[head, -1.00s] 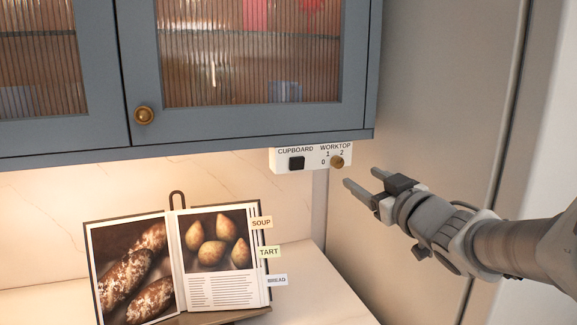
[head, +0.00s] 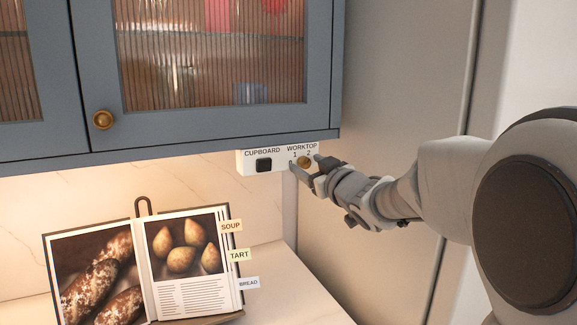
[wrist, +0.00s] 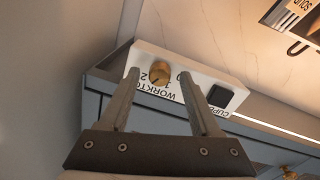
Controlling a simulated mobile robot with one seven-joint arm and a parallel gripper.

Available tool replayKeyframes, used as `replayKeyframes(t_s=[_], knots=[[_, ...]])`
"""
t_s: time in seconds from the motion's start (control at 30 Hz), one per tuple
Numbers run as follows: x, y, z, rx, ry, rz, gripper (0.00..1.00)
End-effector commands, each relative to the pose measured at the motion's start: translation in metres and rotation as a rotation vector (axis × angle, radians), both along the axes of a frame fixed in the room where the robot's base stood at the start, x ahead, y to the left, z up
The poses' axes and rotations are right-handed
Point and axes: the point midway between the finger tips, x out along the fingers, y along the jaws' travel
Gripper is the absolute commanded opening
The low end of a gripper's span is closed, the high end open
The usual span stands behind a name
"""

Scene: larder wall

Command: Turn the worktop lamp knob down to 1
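The brass worktop lamp knob (head: 304,162) sits at the right end of a white switch panel (head: 243,168) under the cupboard, below the printed 1 and 2. In the wrist view the knob (wrist: 159,73) has a dark mark that seems to point toward the 2. My gripper (head: 306,164) is at the panel, fingers apart, one on each side of the knob. In the wrist view my gripper (wrist: 160,76) shows gaps between both fingers and the knob; I cannot tell how deep the tips reach.
A black cupboard switch (head: 264,165) is left of the knob on the same panel. The blue cupboard door (head: 88,90) hangs above. An open cookbook (head: 182,290) stands on the lit worktop below. A plain grey wall (head: 400,100) is at right.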

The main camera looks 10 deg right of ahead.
Motion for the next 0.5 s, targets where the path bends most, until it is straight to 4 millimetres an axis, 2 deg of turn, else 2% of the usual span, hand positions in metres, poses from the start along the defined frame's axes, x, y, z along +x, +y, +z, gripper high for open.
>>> replayKeyframes(t_s=[0.03,0.33,0.37,0.5], knots=[[-0.0002,-0.0001,0.0,0.0,0.0,0.0,0.57],[-0.0003,-0.0003,0.0001,0.0,0.0,0.0,0.03],[-0.0003,-0.0003,0.0001,0.0,0.0,0.0,0.0],[-0.0004,-0.0004,0.0,0.0,0.0,0.0,0.0]])
